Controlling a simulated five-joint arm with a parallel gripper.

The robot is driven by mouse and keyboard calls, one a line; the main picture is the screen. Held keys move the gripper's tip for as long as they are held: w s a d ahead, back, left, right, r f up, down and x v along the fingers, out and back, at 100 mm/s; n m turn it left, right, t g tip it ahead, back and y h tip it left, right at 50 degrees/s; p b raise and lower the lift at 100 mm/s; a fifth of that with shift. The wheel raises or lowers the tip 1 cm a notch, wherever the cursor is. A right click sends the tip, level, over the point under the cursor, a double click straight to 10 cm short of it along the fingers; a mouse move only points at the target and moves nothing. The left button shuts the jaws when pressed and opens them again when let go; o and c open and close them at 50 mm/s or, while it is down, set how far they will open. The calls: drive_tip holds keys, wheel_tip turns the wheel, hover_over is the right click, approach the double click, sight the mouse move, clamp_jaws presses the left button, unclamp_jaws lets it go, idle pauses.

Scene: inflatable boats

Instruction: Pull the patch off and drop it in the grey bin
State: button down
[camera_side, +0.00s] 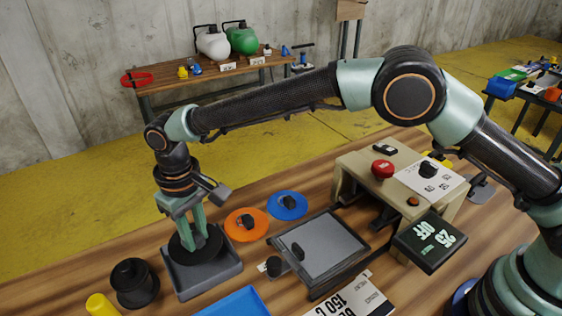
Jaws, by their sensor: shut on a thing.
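My gripper (196,240) points down at the left of the bench in the side view, its pale green fingers shut on a dark round patch (182,252). The patch is a flat black disc, partly hidden by the fingers. It is over or inside a square grey bin (226,277) with low walls. I cannot tell whether the patch touches the bin's floor.
An orange disc (235,231) and a blue disc (298,207), each with a black knob, lie right of the bin. A black spool-like piece (134,284) stands left. A grey plate (335,246) and a beige control box (365,165) with a red button stand to the right.

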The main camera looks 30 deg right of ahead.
hover_over(204, 265)
drive_tip(key=shift+f, duration=2.3)
drive_tip(key=shift+f, duration=1)
unclamp_jaws()
drive_tip(key=shift+r, duration=4)
drive_tip(key=shift+d, duration=0.1)
